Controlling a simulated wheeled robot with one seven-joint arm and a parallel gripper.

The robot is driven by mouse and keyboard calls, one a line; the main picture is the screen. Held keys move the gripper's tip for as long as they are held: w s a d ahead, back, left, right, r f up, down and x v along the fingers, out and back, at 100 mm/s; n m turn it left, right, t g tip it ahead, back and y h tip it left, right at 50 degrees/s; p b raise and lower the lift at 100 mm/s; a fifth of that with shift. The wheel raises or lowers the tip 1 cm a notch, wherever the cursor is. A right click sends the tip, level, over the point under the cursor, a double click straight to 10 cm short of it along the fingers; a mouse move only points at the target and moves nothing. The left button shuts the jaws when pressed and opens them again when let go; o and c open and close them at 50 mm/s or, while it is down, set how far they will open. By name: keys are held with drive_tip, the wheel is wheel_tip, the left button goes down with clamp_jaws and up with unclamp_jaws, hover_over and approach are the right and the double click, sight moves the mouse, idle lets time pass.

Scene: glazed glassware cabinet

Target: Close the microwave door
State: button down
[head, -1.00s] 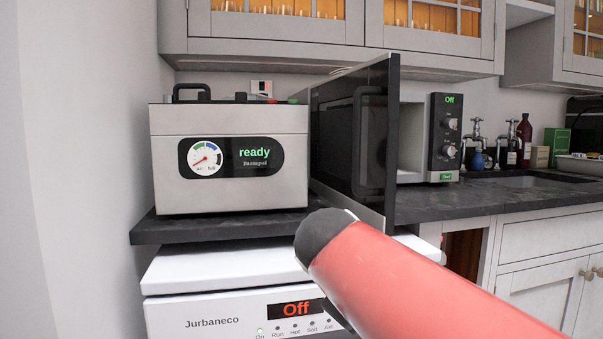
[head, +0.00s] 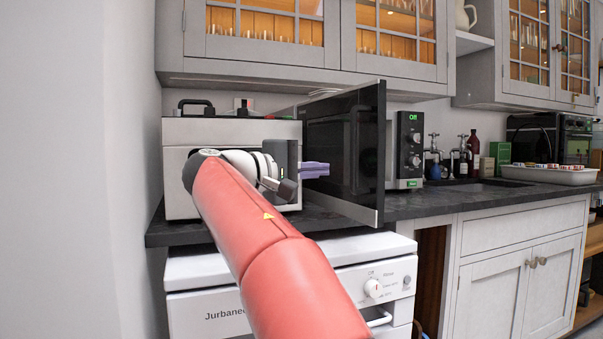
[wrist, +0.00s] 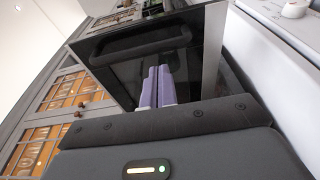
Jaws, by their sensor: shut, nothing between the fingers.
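The microwave (head: 407,137) stands on the dark counter, its display reading "Off". Its black door (head: 346,147) is swung wide open toward me, hinged on its left side, with a dark handle on the face turned left. My gripper (head: 326,170) is shut and empty, with its purple fingers at the door's left, outer face. In the wrist view the fingers (wrist: 158,72) point at the dark door panel (wrist: 160,50), below the handle (wrist: 140,42). I cannot tell whether the fingertips touch the panel. The door hides most of the microwave's cavity.
A steel box appliance (head: 178,150) stands left of the door, partly behind my arm. A white dishwasher (head: 300,262) is under the counter. Glazed cabinets (head: 270,28) hang above. A sink, bottles and a white tray (head: 548,174) are to the right.

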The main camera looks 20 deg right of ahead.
drive_tip(key=shift+x, duration=2.4)
drive_tip(key=shift+d, duration=0.1)
